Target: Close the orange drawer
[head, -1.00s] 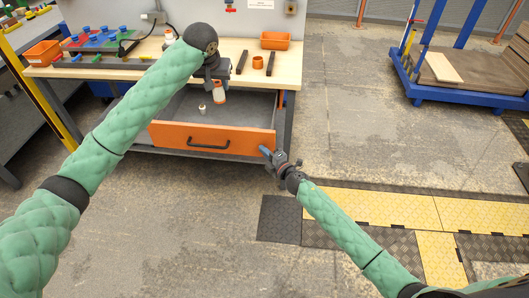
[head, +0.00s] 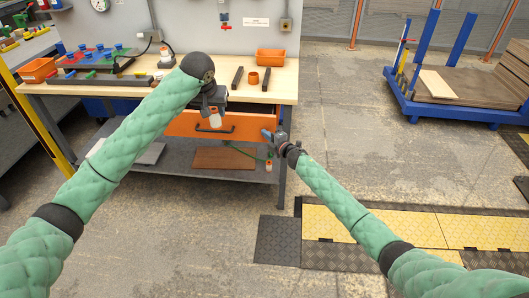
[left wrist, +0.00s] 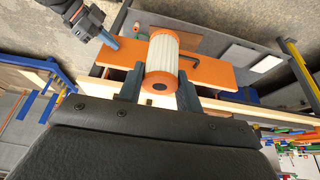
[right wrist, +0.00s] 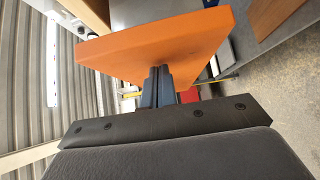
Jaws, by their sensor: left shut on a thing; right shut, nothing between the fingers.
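The front also shows in the left wrist view (left wrist: 212,73). My right gripper (head: 268,134) is shut and empty at the right end of the front. In the right wrist view its closed fingers (right wrist: 158,82) are at the orange panel (right wrist: 160,45), apparently touching it.
A lower shelf (head: 180,158) carries a brown board (head: 224,158). A blue cart (head: 450,105) stands at the right.

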